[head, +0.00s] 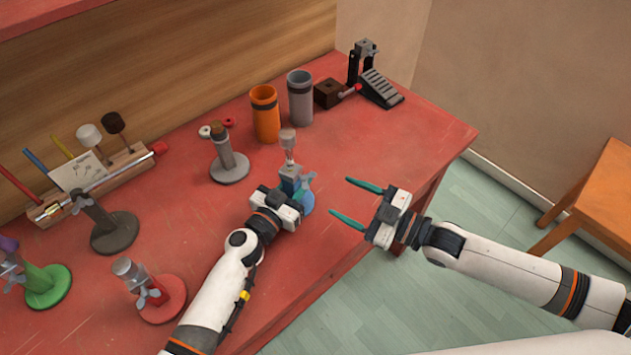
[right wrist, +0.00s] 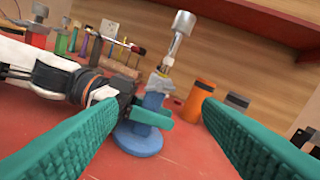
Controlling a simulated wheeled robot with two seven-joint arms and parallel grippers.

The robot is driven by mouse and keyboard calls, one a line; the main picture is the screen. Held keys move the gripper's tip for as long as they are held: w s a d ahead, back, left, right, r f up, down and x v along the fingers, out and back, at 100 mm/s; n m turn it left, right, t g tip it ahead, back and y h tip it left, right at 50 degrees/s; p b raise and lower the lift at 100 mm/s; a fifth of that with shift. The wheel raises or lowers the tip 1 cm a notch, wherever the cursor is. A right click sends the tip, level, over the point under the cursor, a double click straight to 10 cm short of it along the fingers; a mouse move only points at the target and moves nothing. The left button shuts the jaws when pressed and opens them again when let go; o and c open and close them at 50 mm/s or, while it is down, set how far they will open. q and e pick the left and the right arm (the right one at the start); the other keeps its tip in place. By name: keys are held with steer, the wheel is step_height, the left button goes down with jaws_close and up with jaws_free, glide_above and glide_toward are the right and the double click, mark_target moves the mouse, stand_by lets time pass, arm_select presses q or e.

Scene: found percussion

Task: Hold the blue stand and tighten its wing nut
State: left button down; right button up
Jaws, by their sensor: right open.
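The blue stand (head: 307,203) stands upright on the red table near its right edge, with a pale cylinder on top. Its wing nut (head: 309,178) shows as a small blue-grey piece on the right of the post. My left gripper (head: 291,190) is at the post, shut on it and covering part of it. The right wrist view also shows the blue stand (right wrist: 140,141) with a left teal finger across its post. My right gripper (head: 340,197) is open and empty, right of the stand and apart from it, its fingers pointing toward it.
Orange (head: 265,115) and grey (head: 300,98) cups stand behind, with a black pedal (head: 381,88) at the back right. A grey stand (head: 229,167), red stand (head: 164,300) and green stand (head: 47,287) are to the left. A wooden rack (head: 122,165) holds mallets.

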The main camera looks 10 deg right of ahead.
steer(key=x, duration=0.8)
steer(key=shift+c, duration=0.2)
steer(key=c, duration=1)
steer(key=shift+o, duration=0.2)
steer(key=m, duration=0.3)
steer(key=shift+m, duration=0.4)
steer(key=o, duration=1)
steer(key=v, duration=1.2)
